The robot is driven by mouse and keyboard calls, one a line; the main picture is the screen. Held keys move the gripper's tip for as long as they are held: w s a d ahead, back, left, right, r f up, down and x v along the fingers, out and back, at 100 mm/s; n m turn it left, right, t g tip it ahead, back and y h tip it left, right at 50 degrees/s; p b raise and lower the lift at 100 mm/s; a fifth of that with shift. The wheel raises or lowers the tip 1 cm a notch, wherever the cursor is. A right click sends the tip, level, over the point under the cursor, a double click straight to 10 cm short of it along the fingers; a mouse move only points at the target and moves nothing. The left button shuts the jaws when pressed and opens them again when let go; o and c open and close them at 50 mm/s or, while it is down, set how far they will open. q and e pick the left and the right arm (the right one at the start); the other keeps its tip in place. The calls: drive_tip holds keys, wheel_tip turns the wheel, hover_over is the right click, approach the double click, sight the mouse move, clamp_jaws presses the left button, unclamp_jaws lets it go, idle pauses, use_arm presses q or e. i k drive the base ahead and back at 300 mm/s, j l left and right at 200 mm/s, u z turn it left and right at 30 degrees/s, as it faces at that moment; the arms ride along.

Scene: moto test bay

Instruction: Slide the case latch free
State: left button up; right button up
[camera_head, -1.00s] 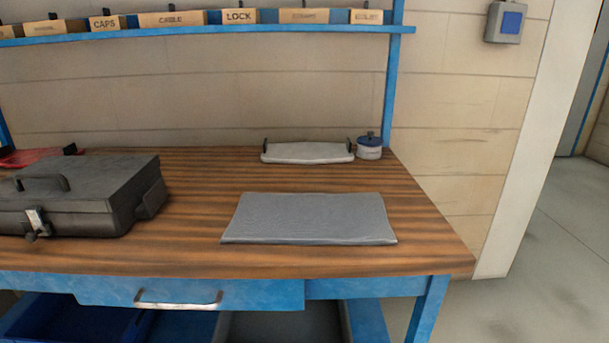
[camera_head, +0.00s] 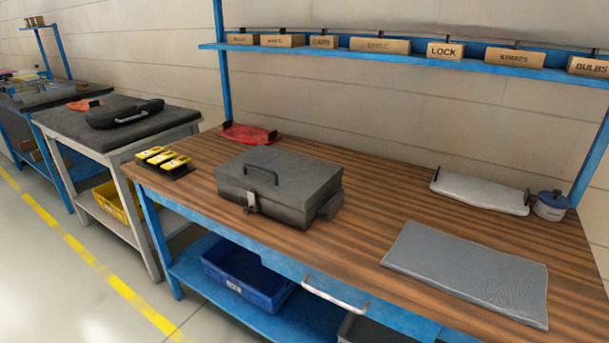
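A dark grey case (camera_head: 278,184) sits shut on the wooden top of the workbench (camera_head: 372,222), left of its middle. It has a black handle on its lid. The case latch (camera_head: 252,201) is a small light metal piece on the front face, near the case's left side. It is too small to tell exactly how its slide sits. Neither of my grippers shows in the head view.
Yellow items (camera_head: 163,159) lie on a black holder left of the case. A red tray (camera_head: 248,133) lies behind. A grey mat (camera_head: 468,272), a white tray (camera_head: 481,193) and a blue-lidded pot (camera_head: 550,205) are at right. The bench front between case and mat is clear.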

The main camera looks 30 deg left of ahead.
sight(253, 207)
drive_tip(key=u, duration=1.3)
